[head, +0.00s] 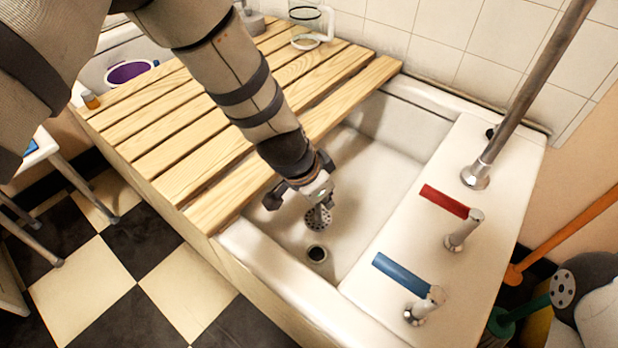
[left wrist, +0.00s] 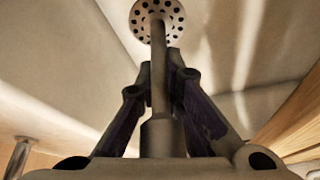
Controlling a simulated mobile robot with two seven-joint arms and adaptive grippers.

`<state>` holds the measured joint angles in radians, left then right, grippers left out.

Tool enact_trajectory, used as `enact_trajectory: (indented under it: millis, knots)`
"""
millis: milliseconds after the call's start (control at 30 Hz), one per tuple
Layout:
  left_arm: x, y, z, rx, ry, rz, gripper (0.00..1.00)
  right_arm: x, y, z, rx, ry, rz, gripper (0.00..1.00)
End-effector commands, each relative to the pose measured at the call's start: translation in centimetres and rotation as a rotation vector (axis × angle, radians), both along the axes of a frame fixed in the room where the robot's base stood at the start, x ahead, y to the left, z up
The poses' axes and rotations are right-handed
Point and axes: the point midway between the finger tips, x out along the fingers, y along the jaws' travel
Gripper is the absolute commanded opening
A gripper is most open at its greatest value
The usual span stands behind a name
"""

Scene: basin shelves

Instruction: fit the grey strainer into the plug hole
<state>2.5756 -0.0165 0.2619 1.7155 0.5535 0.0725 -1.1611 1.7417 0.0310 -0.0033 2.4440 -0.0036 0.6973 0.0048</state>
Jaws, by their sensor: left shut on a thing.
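The grey strainer (head: 318,218) is a round disc with holes on a stem. My left gripper (head: 319,200) is shut on its stem and holds it inside the white basin (head: 375,175). The dark round plug hole (head: 317,254) is in the basin floor, just below the strainer in the head view, and nothing covers it. The strainer appears apart from the hole. In the left wrist view, the perforated disc (left wrist: 157,20) sits beyond the fingertips (left wrist: 165,65), with the stem running back between the fingers. The plug hole does not show there. My right gripper is in neither view.
Wooden slats (head: 200,140) cover the left part of the basin. A red lever tap (head: 445,202), a blue lever tap (head: 402,272) and a metal pipe (head: 505,125) stand on the right ledge. A glass jug (head: 308,25) stands at the back.

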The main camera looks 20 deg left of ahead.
Motion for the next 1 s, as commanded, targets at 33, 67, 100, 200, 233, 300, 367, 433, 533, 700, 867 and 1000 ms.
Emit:
enact_trajectory:
  millis: [33,67,100,200,233,300,367,433,533,700,867,1000]
  knots:
    - [-0.3,-0.3,-2.7,-0.002,0.011,-0.05,0.0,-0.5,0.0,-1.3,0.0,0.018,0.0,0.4]
    - [-0.4,-0.4,-3.6,-0.003,0.011,-0.083,0.0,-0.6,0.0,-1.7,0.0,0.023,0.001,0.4]
    - [-0.6,-0.5,-4.8,-0.003,0.011,-0.127,0.0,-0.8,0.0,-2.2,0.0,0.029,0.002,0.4]
    - [-0.8,-0.6,-6.6,-0.002,0.005,-0.205,0.0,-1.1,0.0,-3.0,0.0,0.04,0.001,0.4]
    - [-0.9,-0.6,-6.9,-0.003,0.005,-0.222,0.0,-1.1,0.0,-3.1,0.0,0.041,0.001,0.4]
    - [-1.0,-0.6,-7.1,-0.002,0.001,-0.244,0.0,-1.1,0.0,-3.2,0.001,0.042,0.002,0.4]
    - [-0.9,-0.6,-7.1,-0.002,-0.001,-0.253,0.0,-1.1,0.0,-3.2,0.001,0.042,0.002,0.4]
    - [-0.9,-0.7,-7.0,-0.001,-0.003,-0.254,0.0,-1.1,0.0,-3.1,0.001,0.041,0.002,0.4]
    - [-0.9,-0.7,-6.9,-0.001,-0.003,-0.254,0.0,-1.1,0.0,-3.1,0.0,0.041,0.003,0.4]
    - [-1.0,-0.6,-6.7,0.001,-0.004,-0.263,0.0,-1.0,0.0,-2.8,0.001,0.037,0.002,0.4]
    - [-1.1,-0.6,-7.8,0.003,-0.001,-0.272,0.0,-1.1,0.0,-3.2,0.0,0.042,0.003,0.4]
    - [-1.1,-0.6,-9.5,0.003,0.0,-0.274,0.0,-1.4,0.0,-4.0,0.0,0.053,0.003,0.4]
